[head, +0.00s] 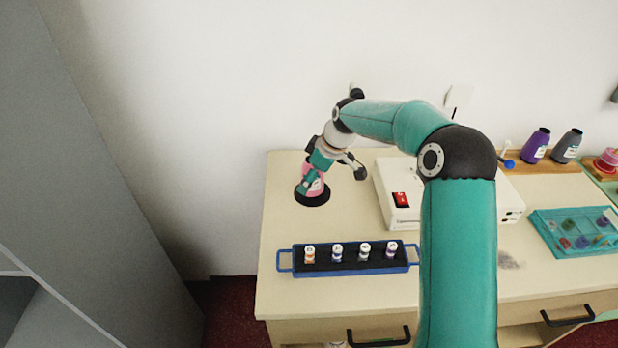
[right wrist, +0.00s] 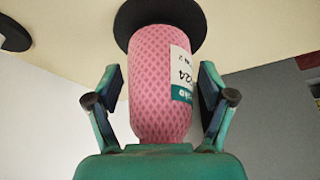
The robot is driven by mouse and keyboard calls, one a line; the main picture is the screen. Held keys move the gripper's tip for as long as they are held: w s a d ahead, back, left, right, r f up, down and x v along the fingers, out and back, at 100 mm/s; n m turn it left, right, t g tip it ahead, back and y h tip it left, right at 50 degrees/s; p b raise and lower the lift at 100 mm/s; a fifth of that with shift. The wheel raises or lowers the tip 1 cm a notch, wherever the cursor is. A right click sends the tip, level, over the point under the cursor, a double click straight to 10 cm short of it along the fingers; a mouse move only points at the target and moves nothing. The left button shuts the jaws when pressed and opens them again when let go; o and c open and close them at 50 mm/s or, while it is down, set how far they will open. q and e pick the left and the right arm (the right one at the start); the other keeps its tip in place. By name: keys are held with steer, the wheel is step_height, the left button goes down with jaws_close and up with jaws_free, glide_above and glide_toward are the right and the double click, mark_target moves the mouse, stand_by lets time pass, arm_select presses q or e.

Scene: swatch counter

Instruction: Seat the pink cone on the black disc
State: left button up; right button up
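The pink cone (right wrist: 160,85) has a patterned pink surface and a white and teal label. In the head view the cone (head: 318,186) is at the black disc (head: 312,200), partly hidden by my gripper. In the right wrist view its far end meets the black disc (right wrist: 205,15), and it looks upright there. My right gripper (right wrist: 160,88) is open, one finger on each side of the cone, with a narrow gap at the left finger; the right finger is very close to it. The right gripper (head: 334,178) also shows in the head view. My left gripper is not in view.
A blue-handled tray (head: 287,262) with several small spools lies in front of the disc. A white box (head: 385,185) with a red switch stands to the right. Purple (head: 537,146) and grey (head: 566,147) cones stand at the back right, above a teal tray (head: 550,239).

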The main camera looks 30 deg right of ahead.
stand_by(0.3)
steer(key=v, duration=1.2)
steer(key=shift+f, duration=0.1)
